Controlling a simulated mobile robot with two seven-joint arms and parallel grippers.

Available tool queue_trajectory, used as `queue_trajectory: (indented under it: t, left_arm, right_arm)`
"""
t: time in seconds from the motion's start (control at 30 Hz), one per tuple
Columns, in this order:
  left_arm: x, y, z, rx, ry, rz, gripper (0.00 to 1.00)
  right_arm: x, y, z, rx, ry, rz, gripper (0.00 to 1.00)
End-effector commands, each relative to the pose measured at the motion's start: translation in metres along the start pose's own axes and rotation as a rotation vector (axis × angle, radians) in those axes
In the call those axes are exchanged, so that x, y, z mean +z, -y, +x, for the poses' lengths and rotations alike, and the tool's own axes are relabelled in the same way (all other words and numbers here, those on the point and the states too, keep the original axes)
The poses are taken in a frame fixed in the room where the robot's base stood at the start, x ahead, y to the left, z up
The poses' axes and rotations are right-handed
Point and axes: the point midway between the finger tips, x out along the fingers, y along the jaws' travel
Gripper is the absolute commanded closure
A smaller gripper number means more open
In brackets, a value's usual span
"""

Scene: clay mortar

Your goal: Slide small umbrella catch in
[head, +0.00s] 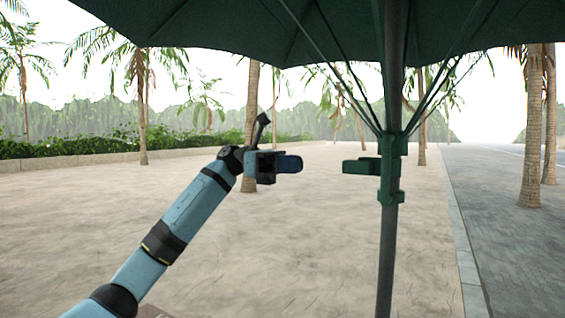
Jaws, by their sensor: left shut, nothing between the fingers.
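A dark green umbrella canopy (270,30) spreads open across the top of the head view, on an upright grey pole (386,265). Thin ribs run down from it to a green runner (391,150) around the pole. A small green catch (361,166) sticks out to the left from the runner. My left gripper (290,163) is at about the catch's height, to its left, with a visible gap between them. Its fingers are shut and empty, pointing right towards the catch. My right gripper is not in view.
Palm trunks (531,130) stand behind on both sides. A low kerb with a hedge (80,142) runs along the back left. A paved road (515,225) lies at the right. The sandy ground around the pole is clear.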

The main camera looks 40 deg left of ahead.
Motion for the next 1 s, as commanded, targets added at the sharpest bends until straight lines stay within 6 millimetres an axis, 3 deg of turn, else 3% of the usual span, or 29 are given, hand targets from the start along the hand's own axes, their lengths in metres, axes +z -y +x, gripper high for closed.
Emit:
queue_trajectory:
  t: [0.2,0.4,1.0]
  left_arm:
    - [0.002,0.0,0.047,-0.003,0.0,0.001,1.0]
    - [0.002,0.0,0.076,-0.002,0.001,0.001,1.0]
    - [0.0,0.0,0.092,-0.001,0.001,0.0,1.0]
  right_arm:
    - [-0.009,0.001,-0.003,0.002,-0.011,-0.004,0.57]
    - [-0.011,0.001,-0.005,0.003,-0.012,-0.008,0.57]
    - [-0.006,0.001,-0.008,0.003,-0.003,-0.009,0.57]
